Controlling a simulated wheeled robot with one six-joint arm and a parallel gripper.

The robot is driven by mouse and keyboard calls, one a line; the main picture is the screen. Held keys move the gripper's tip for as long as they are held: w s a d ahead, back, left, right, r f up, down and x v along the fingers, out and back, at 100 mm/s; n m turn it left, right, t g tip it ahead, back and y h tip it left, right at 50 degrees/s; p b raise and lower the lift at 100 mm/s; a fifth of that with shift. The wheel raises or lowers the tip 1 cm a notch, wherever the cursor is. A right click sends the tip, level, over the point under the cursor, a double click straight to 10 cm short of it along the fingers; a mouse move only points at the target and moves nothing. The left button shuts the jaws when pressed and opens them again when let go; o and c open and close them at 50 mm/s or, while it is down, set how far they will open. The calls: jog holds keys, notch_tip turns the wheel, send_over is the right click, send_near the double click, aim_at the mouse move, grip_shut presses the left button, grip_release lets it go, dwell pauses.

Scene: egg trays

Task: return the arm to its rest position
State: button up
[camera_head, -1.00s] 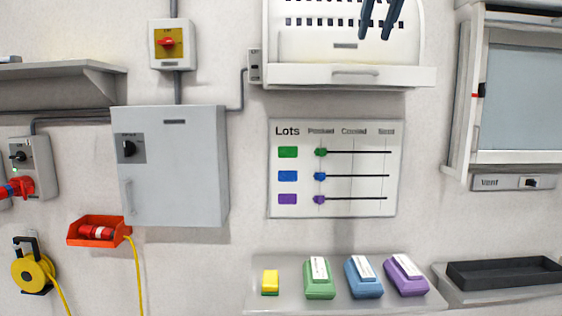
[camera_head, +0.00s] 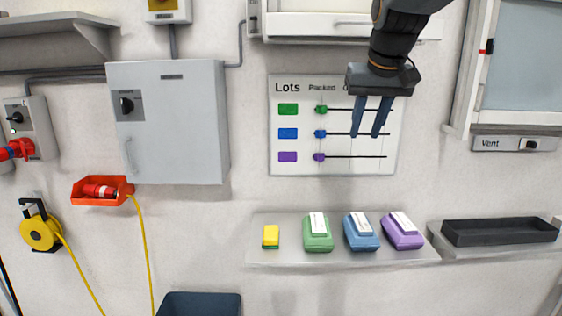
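My gripper (camera_head: 370,134) hangs down from the top of the view on its dark wrist, in front of the right part of the Lots board (camera_head: 273,150). Its two blue fingers are spread apart with the board showing between them, and nothing is held. The fingertips are above the shelf that bears the egg boxes, clear of it. The upper part of my arm is cut off by the top edge.
A shelf (camera_head: 290,257) bears a yellow sponge-like block (camera_head: 271,236) and green (camera_head: 318,236), blue (camera_head: 360,234) and purple (camera_head: 402,232) egg boxes. A black tray (camera_head: 498,232) lies at right. A grey cabinet (camera_head: 180,130) is left. A dark bin (camera_head: 200,304) shows below.

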jog(key=s+f+g, duration=0.1)
jog(key=s+f, duration=0.6)
jog(key=f, duration=0.4)
jog(key=s+f+g+b, duration=0.1)
jog(key=s+f, duration=0.6)
jog(key=f, duration=0.4)
jog(key=s+f+g, duration=0.2)
jog(key=s+f, duration=0.5)
jog(key=f, duration=0.4)
jog(key=shift+f, duration=0.15)
jog(key=shift+w, duration=0.1)
jog(key=shift+c, duration=0.2)
